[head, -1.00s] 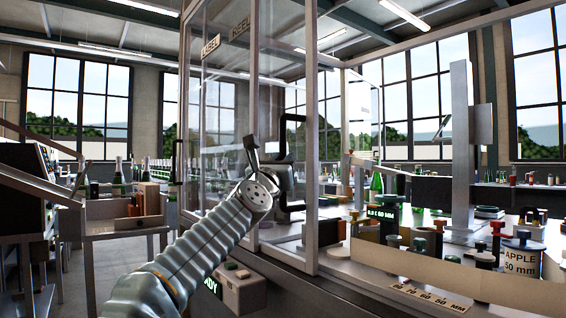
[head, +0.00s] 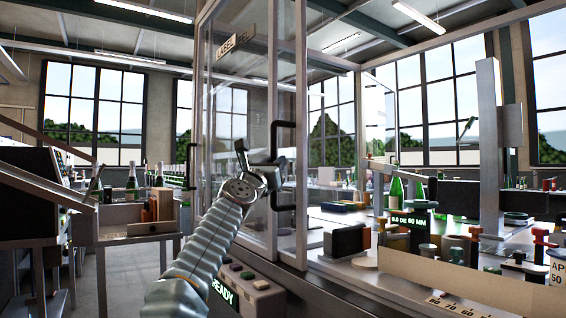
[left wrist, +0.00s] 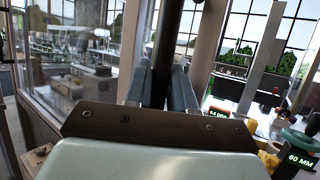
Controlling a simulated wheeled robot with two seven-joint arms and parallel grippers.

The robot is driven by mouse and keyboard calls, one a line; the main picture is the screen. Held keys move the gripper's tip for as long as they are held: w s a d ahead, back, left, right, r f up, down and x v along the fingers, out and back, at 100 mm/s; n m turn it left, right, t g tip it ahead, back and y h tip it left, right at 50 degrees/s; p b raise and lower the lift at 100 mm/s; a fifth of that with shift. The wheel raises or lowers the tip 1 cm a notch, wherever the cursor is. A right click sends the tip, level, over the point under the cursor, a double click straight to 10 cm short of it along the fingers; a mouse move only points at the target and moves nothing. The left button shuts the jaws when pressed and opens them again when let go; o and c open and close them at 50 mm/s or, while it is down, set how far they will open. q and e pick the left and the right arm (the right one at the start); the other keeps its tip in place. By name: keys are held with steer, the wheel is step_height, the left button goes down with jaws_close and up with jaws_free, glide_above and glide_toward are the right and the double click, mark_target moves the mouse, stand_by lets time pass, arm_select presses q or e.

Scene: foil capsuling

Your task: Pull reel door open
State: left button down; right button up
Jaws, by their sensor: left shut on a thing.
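The glass enclosure has a tall clear door panel (head: 239,110) in a pale metal frame, with overlapping signs (head: 236,44) near its top; the lettering is partly covered. A black upright bar handle (head: 284,138) is at the panel's right side, close to a metal post. My left gripper (head: 265,168) is shut on the handle at its middle height. In the left wrist view the dark handle bar (left wrist: 167,50) stands between the two grey fingers (left wrist: 175,88). Whether the door stands ajar is hard to tell. My right gripper is not in view.
To the right is a bench with bottles, stoppers, a size display (head: 413,220) and a tan panel (head: 450,285). A side table (head: 125,239) with a wooden crate stands left. Floor shows between.

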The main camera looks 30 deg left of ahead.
arm_select(q)
steer(key=shift+w+a, duration=0.3)
steer(key=shift+a, duration=0.45)
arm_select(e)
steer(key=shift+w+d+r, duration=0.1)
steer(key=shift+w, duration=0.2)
arm_select(q)
steer(key=shift+f, duration=0.1)
steer(key=c, duration=1.1)
jaws_free()
steer(key=shift+o, duration=0.2)
steer(key=shift+s, duration=0.1)
